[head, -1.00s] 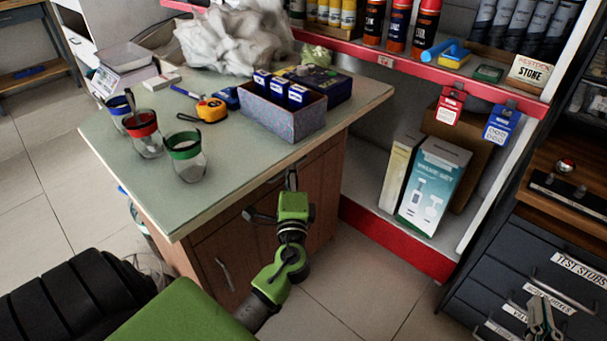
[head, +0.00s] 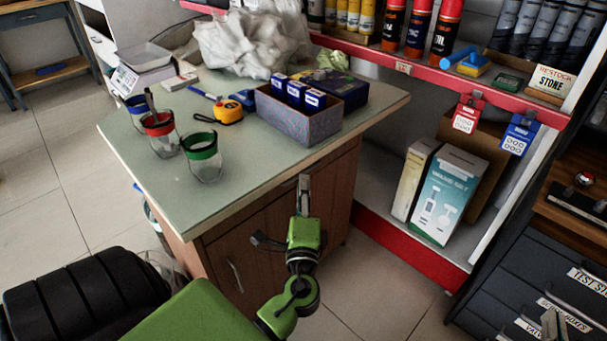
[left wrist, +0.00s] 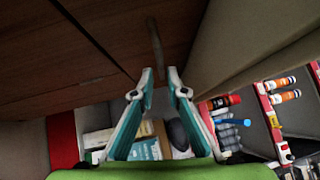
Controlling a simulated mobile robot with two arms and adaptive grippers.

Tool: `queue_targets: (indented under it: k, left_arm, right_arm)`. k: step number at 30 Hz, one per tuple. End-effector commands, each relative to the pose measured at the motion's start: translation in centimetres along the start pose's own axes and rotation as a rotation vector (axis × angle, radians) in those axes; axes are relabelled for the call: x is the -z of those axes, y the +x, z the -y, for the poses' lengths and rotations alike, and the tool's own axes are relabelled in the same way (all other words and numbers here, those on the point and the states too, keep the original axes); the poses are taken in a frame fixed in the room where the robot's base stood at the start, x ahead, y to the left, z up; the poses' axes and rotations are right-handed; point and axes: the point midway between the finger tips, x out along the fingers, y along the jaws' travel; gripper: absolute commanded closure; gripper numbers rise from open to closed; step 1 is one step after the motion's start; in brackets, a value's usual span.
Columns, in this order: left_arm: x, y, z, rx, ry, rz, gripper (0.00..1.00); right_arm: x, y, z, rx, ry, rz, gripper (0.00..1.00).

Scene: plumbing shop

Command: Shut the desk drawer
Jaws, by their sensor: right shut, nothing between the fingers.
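The desk (head: 232,200) has a pale green top and a brown wooden front with doors. My left gripper (head: 304,182) is at the desk's upper front, just under the top's edge. In the left wrist view, its two teal-and-white fingers (left wrist: 160,75) are apart with nothing held. A bar handle (left wrist: 154,42) on the brown drawer front (left wrist: 115,25) lies just beyond the fingertips. I cannot tell whether they touch it, nor how far out the drawer stands. My right gripper (head: 553,325) is at the lower right edge, partly cut off, shut and empty.
On the desk stand several jars (head: 203,155), a tape measure (head: 228,111), a patterned box (head: 298,118) and a scale (head: 145,57). A red-edged shelf (head: 430,75) stands to the right with boxes (head: 447,195) below. A dark drawer cabinet (head: 540,268) is at the far right.

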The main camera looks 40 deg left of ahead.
Motion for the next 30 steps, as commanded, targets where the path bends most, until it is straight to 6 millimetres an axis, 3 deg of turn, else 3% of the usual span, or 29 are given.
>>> queue_targets:
  k: [3, 10, 30]
  left_arm:
    - [0.0, -2.7, -0.1, -0.004, 0.001, -0.002, 0.86]
    - [0.0, -5.8, 0.0, -0.002, 0.0, -0.001, 0.86]
    - [0.1, -6.4, 0.0, -0.001, -0.001, -0.002, 0.86]
  right_arm:
    - [0.0, 0.0, 0.0, -0.001, 0.001, 0.001, 1.0]
    - [0.0, 0.0, 0.0, -0.001, 0.001, 0.001, 1.0]
    - [0.0, 0.0, 0.0, -0.001, 0.001, 0.001, 1.0]
